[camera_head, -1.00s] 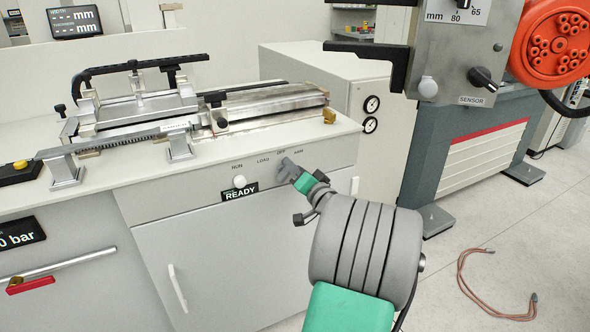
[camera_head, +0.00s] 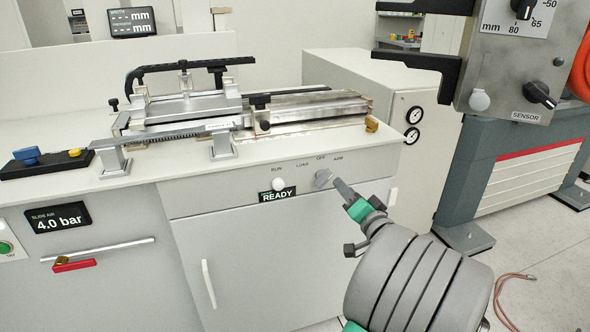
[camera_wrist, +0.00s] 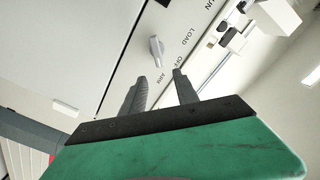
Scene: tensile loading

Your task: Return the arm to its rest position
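My gripper (camera_head: 343,187) is in front of the control panel (camera_head: 230,196) of the bench, just right of and below the grey selector knob (camera_head: 323,178). In the wrist view my gripper (camera_wrist: 154,74) has its two grey fingers spread apart with nothing between them. My arm reaches up to the panel from the lower right of the head view.
A test rig (camera_head: 190,108) stands on the bench top, with a READY sign (camera_head: 277,195) on the panel below. A grey machine with a SENSOR knob (camera_head: 540,95) hangs at upper right. A hose (camera_head: 510,295) lies on the open floor at lower right.

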